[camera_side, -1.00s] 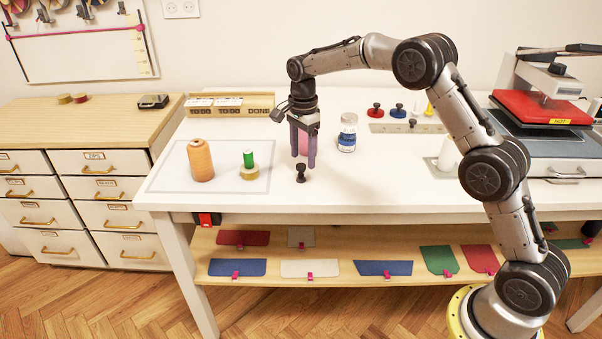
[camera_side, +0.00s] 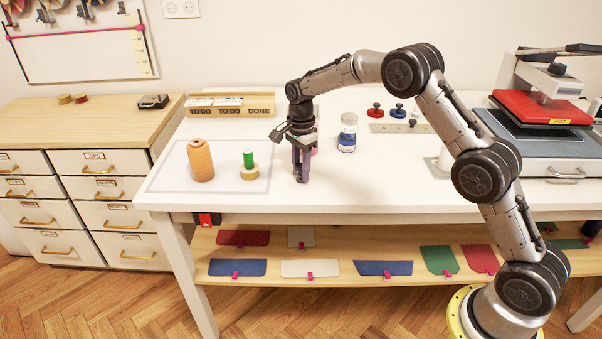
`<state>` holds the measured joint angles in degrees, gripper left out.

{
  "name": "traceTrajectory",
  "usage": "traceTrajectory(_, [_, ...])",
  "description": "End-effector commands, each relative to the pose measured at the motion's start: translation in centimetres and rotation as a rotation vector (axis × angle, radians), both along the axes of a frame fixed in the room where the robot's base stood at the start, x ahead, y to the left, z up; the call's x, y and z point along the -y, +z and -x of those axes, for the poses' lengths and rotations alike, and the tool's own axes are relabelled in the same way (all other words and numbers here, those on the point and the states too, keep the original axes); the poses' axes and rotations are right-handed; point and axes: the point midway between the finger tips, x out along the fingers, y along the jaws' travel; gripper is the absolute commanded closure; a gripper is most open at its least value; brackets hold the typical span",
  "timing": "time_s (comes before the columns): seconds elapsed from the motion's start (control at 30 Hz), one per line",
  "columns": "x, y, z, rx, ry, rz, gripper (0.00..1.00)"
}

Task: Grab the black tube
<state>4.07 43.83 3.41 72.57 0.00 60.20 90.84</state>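My gripper (camera_side: 302,172) points straight down at the front part of the white table, with its purple fingers close to the tabletop. It is at the spot of the small black tube, which is now hidden or nearly hidden by the fingers. I cannot tell whether the fingers touch the tube or are closed on it.
A pale mat (camera_side: 222,182) to the left holds an orange thread cone (camera_side: 201,160) and a green spool (camera_side: 248,159) on a yellowish roll (camera_side: 249,173). A blue-and-clear jar (camera_side: 347,133) stands behind to the right. Something pink shows partly behind my gripper.

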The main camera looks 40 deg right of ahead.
Motion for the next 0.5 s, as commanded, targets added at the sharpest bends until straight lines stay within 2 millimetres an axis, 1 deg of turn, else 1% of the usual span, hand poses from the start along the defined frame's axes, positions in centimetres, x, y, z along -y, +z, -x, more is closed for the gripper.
traceTrajectory(0.03, [0.0, 0.01, 0.0, 0.0, 0.0, 0.0, 0.86])
traceTrajectory(0.1, [0.0, 0.02, 0.0, 0.0, 0.0, 0.0, 0.99])
traceTrajectory(0.13, [0.0, 0.02, 0.0, 0.0, 0.0, 0.0, 1.0])
traceTrajectory(0.5, [0.0, 0.19, -0.03, 0.001, 0.0, 0.0, 1.0])
